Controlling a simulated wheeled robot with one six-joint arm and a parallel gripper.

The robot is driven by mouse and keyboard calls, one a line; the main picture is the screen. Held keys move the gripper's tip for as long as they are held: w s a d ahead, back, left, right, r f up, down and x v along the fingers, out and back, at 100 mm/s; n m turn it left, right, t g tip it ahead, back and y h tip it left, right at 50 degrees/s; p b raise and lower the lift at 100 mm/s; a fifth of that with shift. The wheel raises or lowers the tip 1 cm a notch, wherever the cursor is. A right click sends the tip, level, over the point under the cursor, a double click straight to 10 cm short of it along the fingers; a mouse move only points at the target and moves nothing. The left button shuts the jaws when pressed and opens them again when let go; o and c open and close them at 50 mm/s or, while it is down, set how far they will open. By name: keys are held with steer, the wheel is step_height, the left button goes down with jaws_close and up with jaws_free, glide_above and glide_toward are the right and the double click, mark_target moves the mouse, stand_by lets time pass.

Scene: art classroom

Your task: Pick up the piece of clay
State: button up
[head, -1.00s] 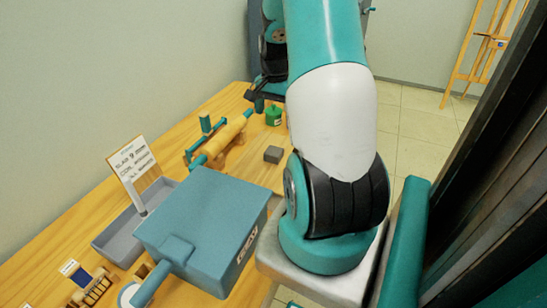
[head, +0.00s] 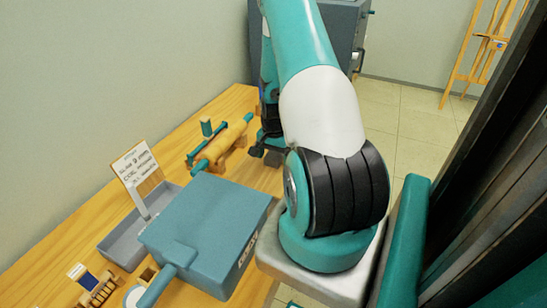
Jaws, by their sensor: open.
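A small dark grey block (head: 274,159), which looks like the piece of clay, lies on the wooden table right of the rolling pin. My gripper (head: 264,148) is open, with its black fingers pointing down close at the block. One fingertip shows just left of the block, and the gripper partly covers it. I cannot tell whether the fingers touch the block or are on both sides of it.
A rolling pin (head: 225,140) lies on a wooden stand left of my gripper. A large blue-grey box (head: 205,230) with a handle and a grey tray (head: 125,245) with a sign (head: 135,165) stand nearer. The table (head: 70,240) runs along the wall.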

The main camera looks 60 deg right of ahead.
steer(key=shift+f, duration=0.2)
steer(key=c, duration=1)
steer(key=shift+c, duration=0.5)
steer(key=shift+r, duration=0.1)
